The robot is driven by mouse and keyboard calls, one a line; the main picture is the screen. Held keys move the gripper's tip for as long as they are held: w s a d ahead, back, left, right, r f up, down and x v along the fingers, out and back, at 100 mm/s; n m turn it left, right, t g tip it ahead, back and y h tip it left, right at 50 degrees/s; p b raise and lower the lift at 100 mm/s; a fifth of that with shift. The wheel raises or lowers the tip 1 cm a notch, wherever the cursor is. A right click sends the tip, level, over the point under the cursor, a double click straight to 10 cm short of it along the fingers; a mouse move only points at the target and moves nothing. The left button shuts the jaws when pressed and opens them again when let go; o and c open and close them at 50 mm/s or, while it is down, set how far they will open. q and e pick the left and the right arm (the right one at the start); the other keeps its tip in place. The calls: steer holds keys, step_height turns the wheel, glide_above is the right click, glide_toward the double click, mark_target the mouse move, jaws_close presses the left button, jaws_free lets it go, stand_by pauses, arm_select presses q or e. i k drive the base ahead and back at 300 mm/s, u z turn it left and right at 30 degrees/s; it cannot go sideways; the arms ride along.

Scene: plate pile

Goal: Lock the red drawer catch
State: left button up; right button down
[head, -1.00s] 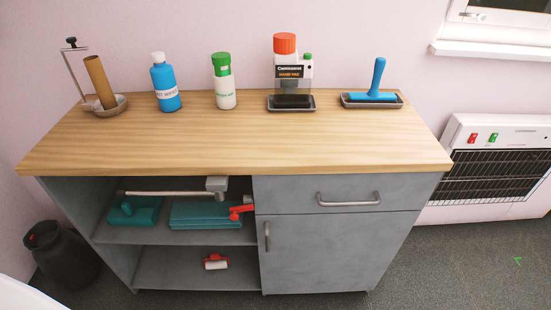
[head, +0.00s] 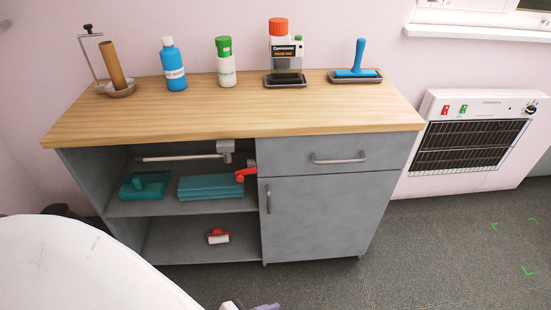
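A red catch (head: 245,173) sits at the right end of the open upper shelf, beside the left edge of the grey drawer (head: 325,157). Its lever slants down to the left, and its right end is close to the cabinet's middle upright. I cannot tell from here whether it is locked. The drawer looks shut and has a metal bar handle (head: 338,159). Neither of my grippers can be made out. A small pale, dark and purple part shows at the bottom edge, too cut off to identify.
Teal blocks (head: 210,187) lie on the upper shelf, a small red-and-white item (head: 218,237) below.

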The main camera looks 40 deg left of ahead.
mark_target(239, 174)
steer(key=z, duration=0.1)
steer(key=i, duration=0.8)
steer(key=u, duration=1)
